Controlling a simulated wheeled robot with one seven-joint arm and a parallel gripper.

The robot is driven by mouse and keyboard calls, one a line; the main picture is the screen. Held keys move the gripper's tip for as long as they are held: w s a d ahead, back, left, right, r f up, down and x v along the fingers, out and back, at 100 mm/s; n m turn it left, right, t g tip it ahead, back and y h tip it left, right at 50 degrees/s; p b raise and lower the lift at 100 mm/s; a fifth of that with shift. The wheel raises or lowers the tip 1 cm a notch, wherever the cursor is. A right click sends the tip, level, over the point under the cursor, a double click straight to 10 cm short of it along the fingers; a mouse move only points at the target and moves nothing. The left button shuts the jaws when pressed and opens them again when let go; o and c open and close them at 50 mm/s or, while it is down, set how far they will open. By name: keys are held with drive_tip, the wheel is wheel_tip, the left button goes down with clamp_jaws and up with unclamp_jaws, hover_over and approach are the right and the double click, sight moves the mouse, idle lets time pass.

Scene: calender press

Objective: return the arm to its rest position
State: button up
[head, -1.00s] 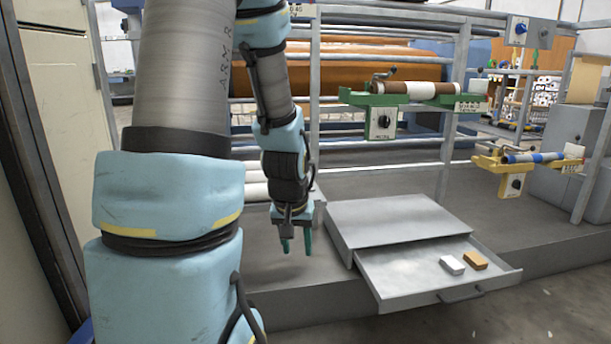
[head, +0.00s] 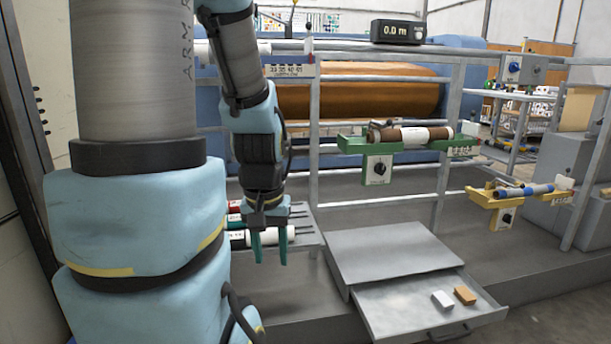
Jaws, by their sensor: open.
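My gripper (head: 270,248) hangs pointing down in the head view, left of the grey drawer unit. Its two green fingers are apart with nothing between them. Behind the fingers is a rack (head: 305,236) holding white rolls (head: 240,238) with red and dark parts. I cannot tell how far the fingers are from the rolls. My arm takes up the left of the view, its big blue and grey links hiding much of what lies behind.
A grey drawer (head: 385,312) stands open with a white block (head: 442,300) and an orange-brown block (head: 465,295) in it. A green roll holder (head: 360,146) and a yellow roll holder (head: 485,199) sit on the rails. A display (head: 398,31) reads 0.0 m.

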wheel_tip(320, 180, up, 21)
drive_tip(key=p, duration=1.8)
drive_tip(key=shift+f, duration=0.2)
